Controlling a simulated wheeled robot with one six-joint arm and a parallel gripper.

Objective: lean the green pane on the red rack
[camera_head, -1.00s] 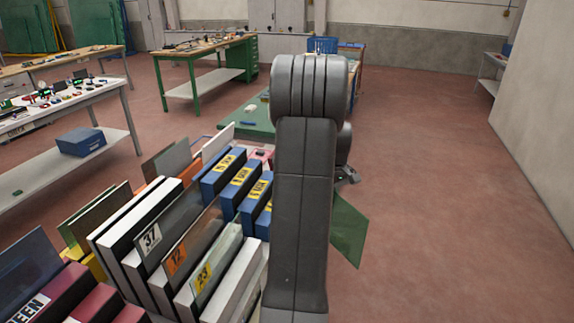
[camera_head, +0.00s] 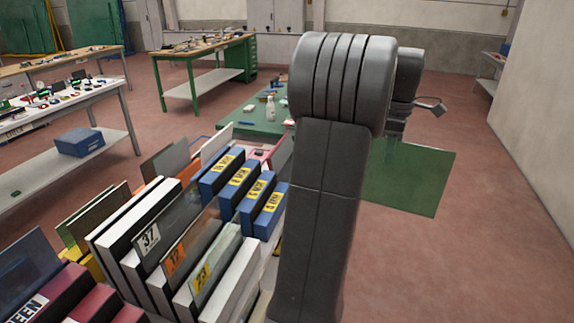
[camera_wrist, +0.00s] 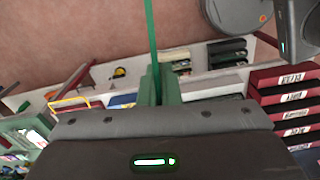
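The green pane (camera_head: 410,178) hangs in the air to the right of my arm in the head view, over open floor. In the wrist view the pane (camera_wrist: 151,35) shows edge-on as a thin green strip running up from between the fingers. My gripper (camera_wrist: 157,88) is shut on it. In the head view the gripper is mostly hidden behind my arm. Dark red rack blocks with white labels (camera_head: 60,297) stand at the bottom left of the head view, with a dark pane leaning there. Dark red blocks (camera_wrist: 285,75) also show at the right of the wrist view.
White-and-black blocks with numbered panes (camera_head: 150,235) and blue blocks with yellow labels (camera_head: 240,190) stand left of my arm. A green-topped table (camera_head: 255,125) holds a bottle and small items behind them. The floor at right is clear.

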